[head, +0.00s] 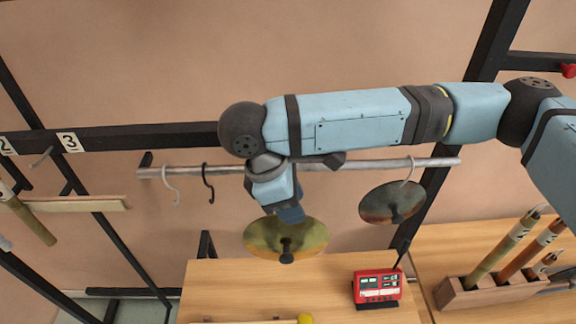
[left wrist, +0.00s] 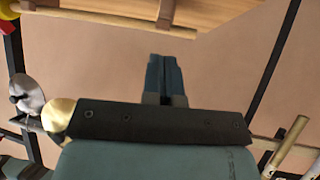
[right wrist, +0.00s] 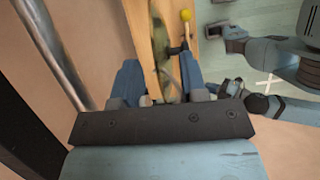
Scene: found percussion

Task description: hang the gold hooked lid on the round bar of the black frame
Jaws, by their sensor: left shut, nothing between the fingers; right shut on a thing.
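The gold lid (head: 262,240) hangs below my right gripper (head: 290,214) in the head view, with a dark knob on its face. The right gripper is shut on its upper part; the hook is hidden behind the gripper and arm. The lid shows nearly edge-on between the fingers in the right wrist view (right wrist: 160,50). The round bar (head: 330,163) of the black frame (head: 110,139) runs behind my right arm. I cannot tell whether the hook touches it. My left gripper (left wrist: 166,72) is shut and empty in the left wrist view.
A dark lid (head: 392,202) hangs from the bar by a pale hook, right of the gold lid. A white hook (head: 170,186) and a black hook (head: 208,183) hang to the left. A red device (head: 377,288) and a wooden tube rack (head: 490,293) stand on the table.

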